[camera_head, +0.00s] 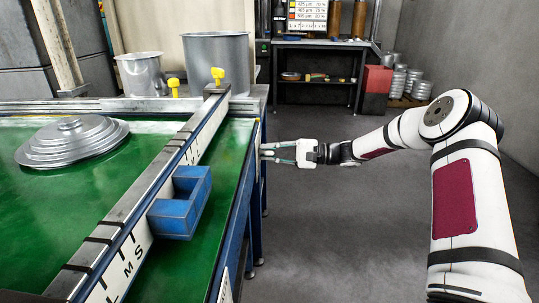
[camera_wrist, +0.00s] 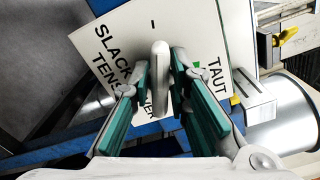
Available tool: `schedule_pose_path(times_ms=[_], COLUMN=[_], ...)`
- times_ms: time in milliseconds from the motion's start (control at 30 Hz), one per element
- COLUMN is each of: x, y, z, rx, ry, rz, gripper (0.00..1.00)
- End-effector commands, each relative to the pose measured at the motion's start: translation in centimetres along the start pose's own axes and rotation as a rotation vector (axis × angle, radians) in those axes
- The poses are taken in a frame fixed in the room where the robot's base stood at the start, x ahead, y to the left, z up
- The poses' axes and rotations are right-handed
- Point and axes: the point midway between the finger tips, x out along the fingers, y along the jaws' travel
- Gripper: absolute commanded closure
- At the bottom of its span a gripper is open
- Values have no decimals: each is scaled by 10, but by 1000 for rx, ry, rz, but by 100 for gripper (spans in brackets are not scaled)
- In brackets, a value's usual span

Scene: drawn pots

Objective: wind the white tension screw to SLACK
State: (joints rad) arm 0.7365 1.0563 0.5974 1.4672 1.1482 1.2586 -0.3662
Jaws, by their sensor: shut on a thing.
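The white tension screw (camera_wrist: 160,62) shows in the wrist view as an upright, flat-sided handle in front of a white plate (camera_wrist: 200,35). The plate carries SLACK on the left, TAUT on the right and a partly covered TENS… line. The handle's upper end points toward a short black tick between the two words. My gripper (camera_wrist: 161,78) has its green-padded fingers on both sides of the handle and is shut on it. In the head view my gripper (camera_head: 264,152) reaches the bench's right side; the screw cannot be made out there.
The green-topped bench (camera_head: 60,220) fills the left, with a stepped grey lid (camera_head: 72,142), a long metal rail and a blue box (camera_head: 180,203) on it. Metal pots (camera_head: 217,62) stand behind. A red box (camera_head: 376,80) is farther back. Floor right of the bench is clear.

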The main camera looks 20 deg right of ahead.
Motion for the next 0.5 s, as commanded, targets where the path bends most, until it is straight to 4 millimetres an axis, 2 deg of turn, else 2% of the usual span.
schedule_pose_path(times_ms=[500], x=[-1], y=[2], z=[0], rx=[-91], ry=[1], rz=[3], gripper=[100])
